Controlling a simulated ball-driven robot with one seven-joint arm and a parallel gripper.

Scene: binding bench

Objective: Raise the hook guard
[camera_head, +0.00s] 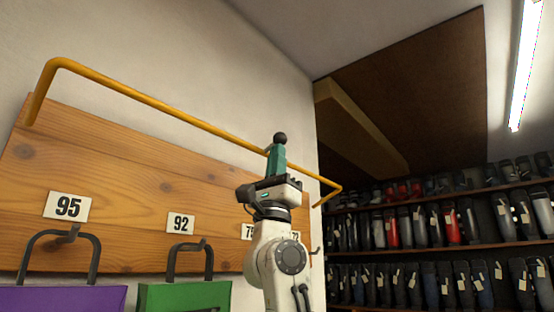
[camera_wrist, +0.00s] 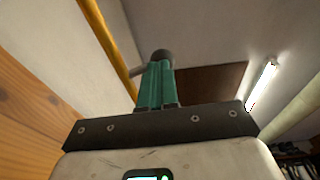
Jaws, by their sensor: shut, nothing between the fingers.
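The hook guard is a yellow bar (camera_head: 150,101) that stands out in front of the wooden hook board, above the number plates. It crosses the left of the wrist view (camera_wrist: 110,45). A black round knob (camera_head: 280,138) shows near its right part; in the wrist view the knob (camera_wrist: 162,56) has a short grey stem towards the bar. My gripper (camera_head: 277,152) points upward, its teal fingers shut and empty, with the tips right at the knob's underside. The fingers also show in the wrist view (camera_wrist: 157,72). I cannot tell whether they touch the knob.
The wooden board (camera_head: 120,160) carries dark hooks; a purple bag (camera_head: 65,299) hangs under plate 95 and a green bag (camera_head: 185,296) under plate 92. My arm partly covers further plates. Full shelves (camera_head: 440,250) stand at the right, behind. Space above the bar is clear.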

